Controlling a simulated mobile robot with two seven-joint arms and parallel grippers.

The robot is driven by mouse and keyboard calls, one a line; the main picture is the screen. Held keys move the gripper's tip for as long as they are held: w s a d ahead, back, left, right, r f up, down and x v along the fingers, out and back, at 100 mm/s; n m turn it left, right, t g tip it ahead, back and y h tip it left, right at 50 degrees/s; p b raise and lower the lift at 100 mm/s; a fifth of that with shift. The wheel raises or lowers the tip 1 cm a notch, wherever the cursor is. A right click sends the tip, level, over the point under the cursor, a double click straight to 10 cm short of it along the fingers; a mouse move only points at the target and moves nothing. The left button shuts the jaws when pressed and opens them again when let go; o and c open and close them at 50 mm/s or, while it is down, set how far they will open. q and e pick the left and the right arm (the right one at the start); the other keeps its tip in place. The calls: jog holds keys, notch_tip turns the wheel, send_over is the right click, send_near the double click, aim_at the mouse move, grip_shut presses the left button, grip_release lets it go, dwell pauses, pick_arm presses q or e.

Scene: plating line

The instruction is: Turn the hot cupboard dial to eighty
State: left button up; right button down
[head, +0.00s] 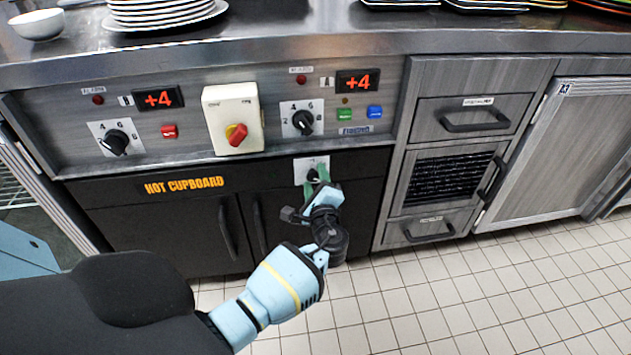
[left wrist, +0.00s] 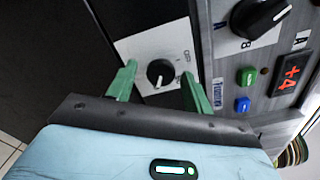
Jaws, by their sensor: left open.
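The hot cupboard dial is a small black knob with a white pointer line on a white plate (head: 303,166). It sits on the dark front right of the HOT CUPBOARD lettering (head: 184,185). In the left wrist view the knob (left wrist: 160,73) shows whole, between the two green fingertips and apart from both. My left gripper (head: 317,172) is open, its green fingers in front of the plate, partly hiding the knob in the head view. In the left wrist view the open fingers (left wrist: 160,85) stand either side of the knob. The scale marks are too small to read.
Two red displays read +4. Plates (head: 165,12) and a bowl (head: 38,24) stand on the steel counter. Drawers (head: 461,119) are at right. The tiled floor is clear.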

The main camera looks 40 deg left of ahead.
pick_arm(q)
jog(key=p+v, duration=0.1)
jog(key=v, duration=0.6)
jog(key=shift+s+d, duration=0.25)
jog(key=shift+d, duration=0.05)
dwell(0.3)
